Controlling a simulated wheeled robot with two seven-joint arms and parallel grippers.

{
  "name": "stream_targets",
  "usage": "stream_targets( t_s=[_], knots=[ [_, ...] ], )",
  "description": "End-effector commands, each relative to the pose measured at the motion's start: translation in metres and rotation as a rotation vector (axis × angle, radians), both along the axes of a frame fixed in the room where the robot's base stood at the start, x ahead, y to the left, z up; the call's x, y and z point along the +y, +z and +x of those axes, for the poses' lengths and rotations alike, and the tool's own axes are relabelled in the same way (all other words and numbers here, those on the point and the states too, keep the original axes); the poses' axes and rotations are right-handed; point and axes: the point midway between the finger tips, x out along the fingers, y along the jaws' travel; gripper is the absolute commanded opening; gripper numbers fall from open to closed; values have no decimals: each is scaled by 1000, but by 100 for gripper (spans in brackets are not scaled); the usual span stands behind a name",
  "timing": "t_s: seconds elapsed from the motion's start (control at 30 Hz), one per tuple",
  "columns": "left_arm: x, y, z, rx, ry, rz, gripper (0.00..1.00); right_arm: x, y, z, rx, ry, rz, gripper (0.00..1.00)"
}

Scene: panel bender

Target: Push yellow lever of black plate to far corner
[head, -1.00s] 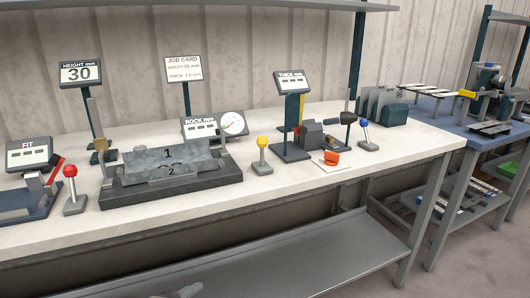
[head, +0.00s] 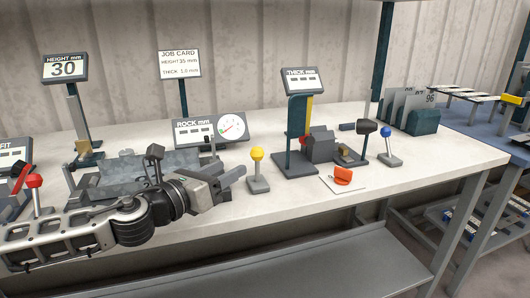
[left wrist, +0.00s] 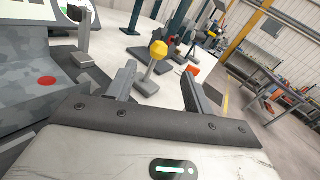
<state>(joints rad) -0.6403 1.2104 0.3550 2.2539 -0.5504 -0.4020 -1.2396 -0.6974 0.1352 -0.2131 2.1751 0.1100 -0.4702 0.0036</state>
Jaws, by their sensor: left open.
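The yellow lever (head: 257,155) is a yellow ball on a short upright stem. It stands on a small dark grey base plate (head: 258,186) on the white bench. My left gripper (head: 232,178) is open and empty just left of the lever, its fingers pointing toward it. In the left wrist view the yellow ball (left wrist: 158,48) shows beyond and between the two open fingers (left wrist: 160,82), apart from them. The foot of the lever (left wrist: 146,87) is partly in view there. My right gripper is not in view.
A grey bending block (head: 105,180) lies behind my left arm, partly hidden. The thickness gauge stand (head: 298,165), an orange object (head: 343,175) and a blue-knobbed lever (head: 387,145) are to the right. A red-knobbed lever (head: 35,182) is at the left. The bench front right is clear.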

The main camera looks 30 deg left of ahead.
Motion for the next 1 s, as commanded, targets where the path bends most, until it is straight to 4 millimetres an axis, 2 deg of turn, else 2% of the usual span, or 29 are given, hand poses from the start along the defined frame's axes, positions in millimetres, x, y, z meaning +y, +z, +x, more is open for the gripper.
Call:
stream_targets(
  t_s=[0.03, 0.13, 0.27, 0.57, 0.87, 1.0],
  knots=[
    [-2, -4, 9, -5, -5, 6, 52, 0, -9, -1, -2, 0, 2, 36],
    [-2, -3, 23, -5, 1, 9, 52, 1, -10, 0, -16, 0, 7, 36],
    [-2, 0, 29, -4, 4, -5, 52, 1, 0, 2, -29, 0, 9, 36],
    [-5, 1, 47, -4, 3, -1, 52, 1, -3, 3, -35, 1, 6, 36],
    [-7, 3, 72, -4, 4, -5, 52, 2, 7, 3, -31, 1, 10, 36],
    [-8, 4, 90, -3, 7, -6, 52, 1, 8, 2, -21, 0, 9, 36]
  ],
)
